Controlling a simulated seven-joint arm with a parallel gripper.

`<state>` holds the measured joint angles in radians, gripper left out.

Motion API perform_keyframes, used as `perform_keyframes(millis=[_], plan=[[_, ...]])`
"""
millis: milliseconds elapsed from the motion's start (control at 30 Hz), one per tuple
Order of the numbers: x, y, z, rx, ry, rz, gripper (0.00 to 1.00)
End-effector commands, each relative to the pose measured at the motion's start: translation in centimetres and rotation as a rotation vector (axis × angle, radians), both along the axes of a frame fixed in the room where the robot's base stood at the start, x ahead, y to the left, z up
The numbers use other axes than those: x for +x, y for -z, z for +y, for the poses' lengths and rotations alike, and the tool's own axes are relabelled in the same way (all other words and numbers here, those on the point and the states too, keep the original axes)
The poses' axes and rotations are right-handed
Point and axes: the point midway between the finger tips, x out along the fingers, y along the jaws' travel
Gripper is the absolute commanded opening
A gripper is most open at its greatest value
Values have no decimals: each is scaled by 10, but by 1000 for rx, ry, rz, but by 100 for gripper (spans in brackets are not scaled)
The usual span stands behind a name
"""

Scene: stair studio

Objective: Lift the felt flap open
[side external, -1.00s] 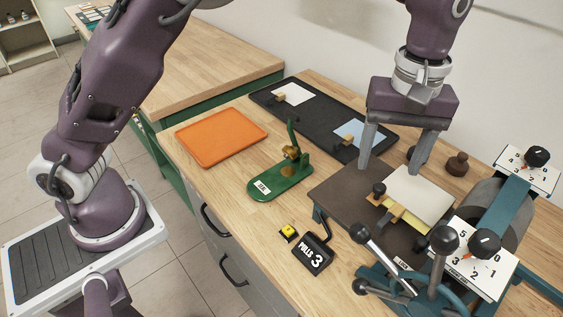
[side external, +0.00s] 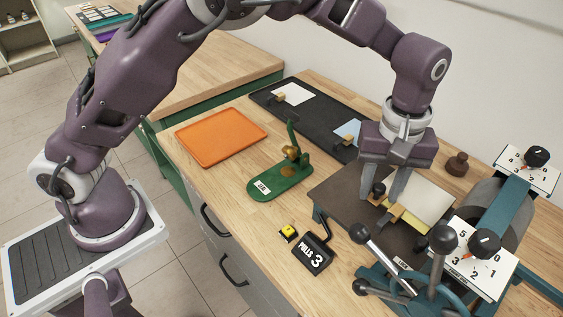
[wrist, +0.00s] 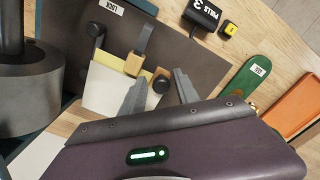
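The pale cream sheet (side external: 429,197), which looks like the felt flap, lies on the dark brown bed (side external: 335,190) of a press. It also shows in the wrist view (wrist: 106,92), with a yellow edge beside a small wooden block (wrist: 134,63). The wrist view (wrist: 160,78) shows a gap between the fingers. Finger contact with the knob is not clear.
The press roller, handles and white dials (side external: 474,258) stand at the right. A green stand (side external: 280,180), an orange tray (side external: 222,137), a black tray (side external: 318,119), a pulls counter (side external: 314,254) and a yellow button (side external: 288,232) surround the bed. Bare wood shows left of the bed.

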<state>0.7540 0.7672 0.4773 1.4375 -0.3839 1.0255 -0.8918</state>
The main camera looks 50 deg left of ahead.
Motion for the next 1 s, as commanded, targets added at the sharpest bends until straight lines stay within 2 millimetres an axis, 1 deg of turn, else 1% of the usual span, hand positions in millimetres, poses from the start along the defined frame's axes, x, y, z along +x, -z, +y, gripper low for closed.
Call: perform_keyframes(millis=[33, 100, 133, 367, 600, 767, 1000], plan=[[-1, 2, 2, 6, -1, 7, 16], [-2, 2, 2, 7, -2, 7, 6], [-2, 2, 2, 7, -2, 7, 6], [-1, 1, 2, 6, -2, 7, 5], [6, -16, 2, 5, -1, 2, 5], [9, -21, 2, 3, -1, 0, 6], [16, -36, 1, 1, -2, -3, 6]])
